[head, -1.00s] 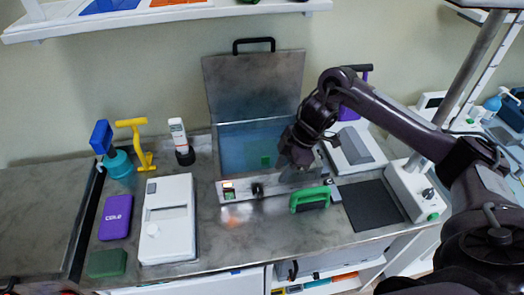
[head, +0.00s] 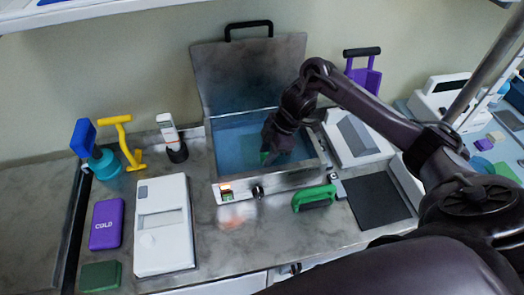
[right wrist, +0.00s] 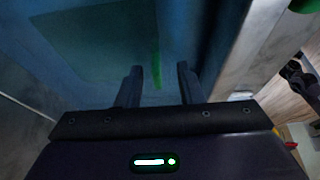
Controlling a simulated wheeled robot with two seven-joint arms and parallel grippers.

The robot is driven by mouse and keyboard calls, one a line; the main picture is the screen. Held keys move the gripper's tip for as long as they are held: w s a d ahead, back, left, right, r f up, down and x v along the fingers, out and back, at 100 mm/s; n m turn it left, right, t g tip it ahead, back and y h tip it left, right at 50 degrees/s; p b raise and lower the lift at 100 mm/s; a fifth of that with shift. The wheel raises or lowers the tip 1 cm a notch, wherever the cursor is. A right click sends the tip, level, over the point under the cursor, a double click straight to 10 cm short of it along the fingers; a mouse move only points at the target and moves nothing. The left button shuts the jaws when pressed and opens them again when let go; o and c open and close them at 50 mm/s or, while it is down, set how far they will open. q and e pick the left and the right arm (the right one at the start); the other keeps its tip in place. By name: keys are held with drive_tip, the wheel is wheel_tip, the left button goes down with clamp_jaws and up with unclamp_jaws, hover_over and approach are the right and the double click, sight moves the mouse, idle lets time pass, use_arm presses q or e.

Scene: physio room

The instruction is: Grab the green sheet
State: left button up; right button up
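A green sheet (head: 264,157) stands in the blue water of an open metal bath (head: 296,178); only a small part of it shows in the head view. My right gripper (head: 268,148) reaches down into the bath at the sheet. In the right wrist view its two fingers (right wrist: 160,85) are apart, and a thin green edge, which looks like the green sheet (right wrist: 157,63), stands upright between and just beyond them. A gap shows on both sides of it. A darker teal square patch shows on the bath floor. My left gripper is out of view.
The bath lid (head: 250,75) stands open behind. A green-handled tool (head: 314,198) lies in front of the bath. At left are a white device (head: 163,225), a purple cold pack (head: 106,224) and a green block (head: 100,276). A dark mat (head: 372,201) lies at right.

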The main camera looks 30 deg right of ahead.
drive_tip(key=shift+x, duration=0.75)
drive_tip(key=shift+w+f, duration=0.2)
drive_tip(key=shift+f, duration=0.2)
drive_tip(key=c, duration=0.7)
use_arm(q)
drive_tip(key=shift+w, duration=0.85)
use_arm(e)
clamp_jaws()
